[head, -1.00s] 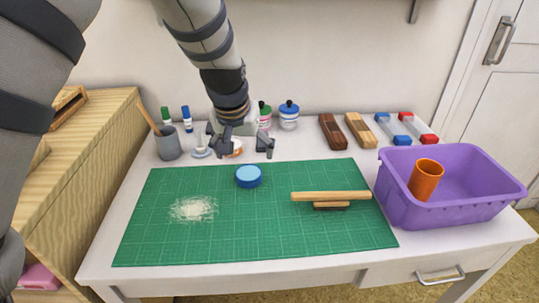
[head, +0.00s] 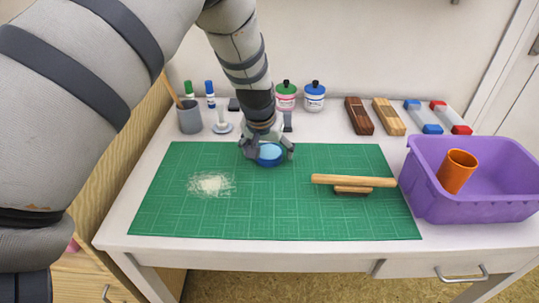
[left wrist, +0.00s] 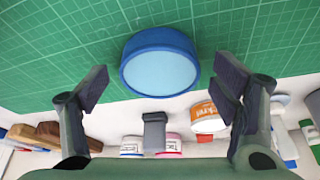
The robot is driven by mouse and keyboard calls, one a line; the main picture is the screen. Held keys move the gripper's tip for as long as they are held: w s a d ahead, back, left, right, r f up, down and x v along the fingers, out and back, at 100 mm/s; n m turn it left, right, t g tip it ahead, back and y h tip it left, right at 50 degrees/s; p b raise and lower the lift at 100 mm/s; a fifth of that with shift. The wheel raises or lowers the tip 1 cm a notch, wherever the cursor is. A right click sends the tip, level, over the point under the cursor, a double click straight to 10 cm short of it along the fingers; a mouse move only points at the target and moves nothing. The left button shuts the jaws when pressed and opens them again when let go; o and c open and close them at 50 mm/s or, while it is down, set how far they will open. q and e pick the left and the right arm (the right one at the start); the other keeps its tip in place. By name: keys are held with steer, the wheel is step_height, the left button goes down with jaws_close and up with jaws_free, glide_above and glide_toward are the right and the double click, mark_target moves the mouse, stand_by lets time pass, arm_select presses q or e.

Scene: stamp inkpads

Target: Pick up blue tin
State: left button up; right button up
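The blue tin (head: 271,161), round with a light blue lid, sits flat on the green cutting mat (head: 300,220) near its back edge. In the left wrist view the tin (left wrist: 160,70) shows whole, just beyond the fingertips and roughly centred between them. My left gripper (head: 268,151) reaches down from behind over the tin, with a finger at each side. In the left wrist view the left gripper (left wrist: 164,85) is open, with clear gaps between its fingers and the tin. My right gripper is in neither view.
A wooden brush (head: 353,181) and a pale powder patch (head: 211,185) lie on the mat. A purple bin (head: 470,205) holding an orange cup (head: 457,171) stands right. Paint jars (head: 314,97), wooden blocks (head: 389,117) and a grey pot (head: 189,117) line the back. The front mat is clear.

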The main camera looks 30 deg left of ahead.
arm_select(q)
steer(key=c, duration=1.2)
steer(key=shift+r, duration=0.1)
